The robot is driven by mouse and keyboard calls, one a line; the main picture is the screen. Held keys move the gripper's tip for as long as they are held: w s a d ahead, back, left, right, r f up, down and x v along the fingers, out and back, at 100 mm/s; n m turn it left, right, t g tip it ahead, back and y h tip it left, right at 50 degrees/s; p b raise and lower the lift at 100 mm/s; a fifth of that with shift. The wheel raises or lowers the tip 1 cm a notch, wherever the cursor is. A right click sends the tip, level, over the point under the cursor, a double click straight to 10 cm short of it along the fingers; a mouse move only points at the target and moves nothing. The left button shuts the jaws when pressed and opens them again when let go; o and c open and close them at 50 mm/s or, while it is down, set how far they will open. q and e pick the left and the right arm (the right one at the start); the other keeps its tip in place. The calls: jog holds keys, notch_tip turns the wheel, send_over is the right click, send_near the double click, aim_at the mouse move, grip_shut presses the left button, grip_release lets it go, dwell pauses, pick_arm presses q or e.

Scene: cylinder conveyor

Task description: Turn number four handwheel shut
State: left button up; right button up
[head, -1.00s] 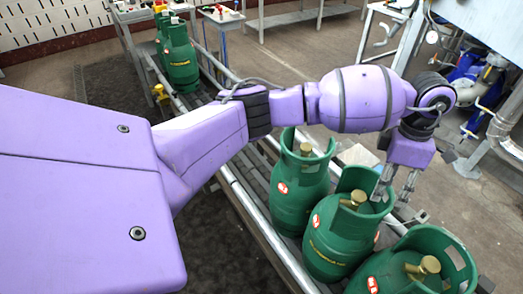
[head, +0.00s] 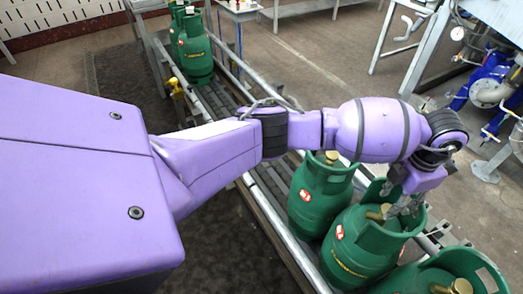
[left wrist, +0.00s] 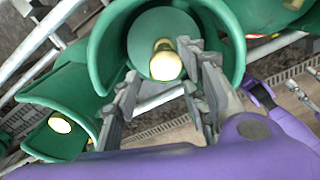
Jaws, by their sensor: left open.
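Green gas cylinders with brass-coloured valve tops stand on the conveyor. My left gripper (head: 404,206) reaches down at the collar of the middle near cylinder (head: 350,258), close to its brass valve top (head: 376,213). In the left wrist view the open gripper (left wrist: 160,80) has its fingers on either side of the brass valve top (left wrist: 166,62), apart from it as far as I can tell. Other near cylinders stand behind (head: 318,200) and in front (head: 455,275). No number is readable on any handwheel. My right gripper is not identifiable.
The conveyor rail (head: 278,235) runs along the cylinders. More green cylinders (head: 195,50) stand farther back on the line. Blue and grey pipework (head: 490,85) stands at the right. Open floor (head: 320,50) lies behind the conveyor.

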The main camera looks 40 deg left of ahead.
pick_arm(q)
jog(key=shift+f, duration=1.45)
jog(key=shift+r, duration=0.1)
jog(key=c, duration=1)
jog(key=m, duration=0.3)
jog(key=shift+w+r+m+b, duration=0.1)
jog(key=shift+w+m+b, duration=0.1)
jog(key=shift+m+b, duration=0.2)
jog(key=o, duration=1)
